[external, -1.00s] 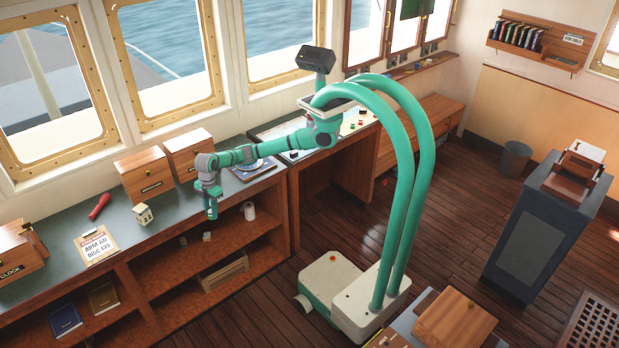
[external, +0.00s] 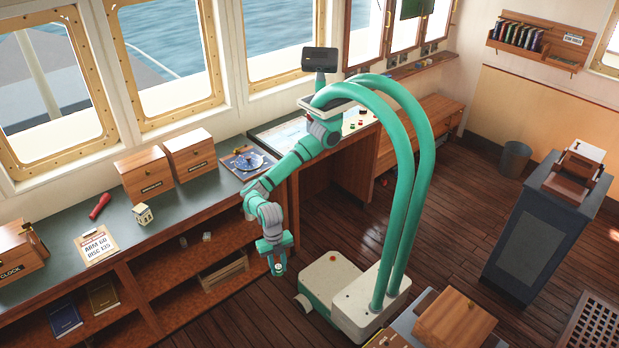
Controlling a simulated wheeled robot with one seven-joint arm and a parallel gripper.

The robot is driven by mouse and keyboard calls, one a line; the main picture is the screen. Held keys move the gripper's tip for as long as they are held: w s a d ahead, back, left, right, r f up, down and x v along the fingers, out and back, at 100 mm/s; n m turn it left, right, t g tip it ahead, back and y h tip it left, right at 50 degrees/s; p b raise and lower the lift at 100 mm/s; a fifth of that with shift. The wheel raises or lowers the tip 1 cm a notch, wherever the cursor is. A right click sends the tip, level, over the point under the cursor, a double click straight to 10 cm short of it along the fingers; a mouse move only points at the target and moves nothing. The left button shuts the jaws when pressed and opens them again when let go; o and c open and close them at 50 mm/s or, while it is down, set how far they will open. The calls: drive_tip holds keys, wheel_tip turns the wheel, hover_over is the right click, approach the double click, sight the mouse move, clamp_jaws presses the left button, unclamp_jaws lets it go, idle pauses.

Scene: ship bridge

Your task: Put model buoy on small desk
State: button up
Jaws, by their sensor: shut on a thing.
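My gripper (external: 277,266) points down in front of the shelf unit, over the floor and left of my base. It is shut on a small, partly hidden thing with a pale end (external: 279,269). This may be the model buoy, but it is too small to tell. No other clear buoy shows. A grey-topped desk (external: 403,325) at the bottom edge, partly out of view, may be the small desk. A dark pedestal (external: 530,235) with a sloping top stands at the right. I cannot tell for certain which is the small desk.
A wooden box (external: 455,319) takes up much of the grey-topped desk. The long counter (external: 165,205) under the windows holds boxes, a red flashlight (external: 99,205) and a clipboard (external: 97,243). Floor (external: 440,235) is clear between my base and the pedestal.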

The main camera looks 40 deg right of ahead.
drive_tip(key=s+d+n+h, duration=0.1)
drive_tip(key=s+d+n, duration=0.8)
drive_tip(key=s+d, duration=1.75)
approach(409, 319)
drive_tip(key=f, duration=0.5)
drive_tip(key=shift+s+d+f, duration=0.1)
drive_tip(key=shift+s+d, duration=0.1)
drive_tip(key=shift+f, duration=0.3)
drive_tip(key=shift+f, duration=0.1)
drive_tip(key=o, duration=0.7)
drive_tip(key=shift+c, duration=0.2)
drive_tip(key=o, duration=0.4)
drive_tip(key=shift+s, duration=0.1)
drive_tip(key=shift+c, duration=0.2)
